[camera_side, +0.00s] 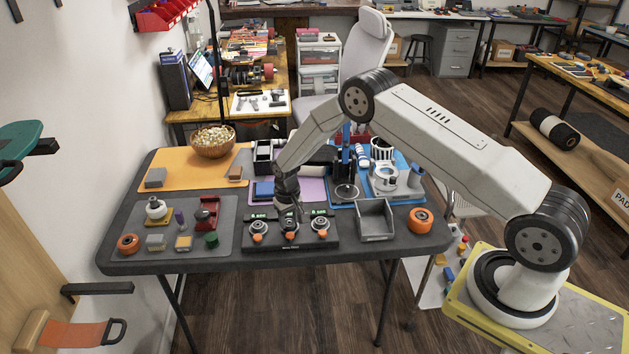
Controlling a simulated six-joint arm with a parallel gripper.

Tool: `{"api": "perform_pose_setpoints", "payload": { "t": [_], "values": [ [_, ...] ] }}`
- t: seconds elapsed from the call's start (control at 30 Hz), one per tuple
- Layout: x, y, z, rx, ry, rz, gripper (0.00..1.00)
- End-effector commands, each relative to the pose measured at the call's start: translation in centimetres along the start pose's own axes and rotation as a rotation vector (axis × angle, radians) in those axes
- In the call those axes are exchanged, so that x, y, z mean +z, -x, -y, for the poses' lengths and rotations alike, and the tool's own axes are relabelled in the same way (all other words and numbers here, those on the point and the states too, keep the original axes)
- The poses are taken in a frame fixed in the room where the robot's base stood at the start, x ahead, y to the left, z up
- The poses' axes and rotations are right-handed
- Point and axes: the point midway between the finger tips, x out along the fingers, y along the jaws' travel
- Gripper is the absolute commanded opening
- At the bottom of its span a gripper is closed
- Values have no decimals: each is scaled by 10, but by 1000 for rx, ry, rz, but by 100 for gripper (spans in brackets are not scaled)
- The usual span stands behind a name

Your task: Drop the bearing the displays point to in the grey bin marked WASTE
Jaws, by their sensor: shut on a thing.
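A dark fixture (290,246) stands at the front middle of the table, with small green-lit displays along its back edge. It holds a row of round metal bearings with orange parts in front: a left bearing (258,227), a middle bearing (291,226) and a right bearing (320,224). My gripper (289,212) points down just over the middle bearing and is shut on it. Whether the bearing is lifted clear is too small to tell. The display readings are too small to read. A grey open bin (375,220) stands right of the fixture; no marking is legible.
An orange ring (420,220) lies right of the bin. A grey mat (222,240) with several small parts is at the left. Blue mats (342,196) with metal parts lie behind the bin.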

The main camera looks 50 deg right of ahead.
Motion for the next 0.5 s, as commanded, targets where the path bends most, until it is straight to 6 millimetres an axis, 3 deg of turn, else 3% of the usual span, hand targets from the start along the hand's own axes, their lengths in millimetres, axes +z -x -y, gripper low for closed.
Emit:
{"api": "perform_pose_setpoints", "payload": {
  "t": [0.5],
  "values": [
    [0, 21, 0, 0, 0, -1, 14]
  ]
}}
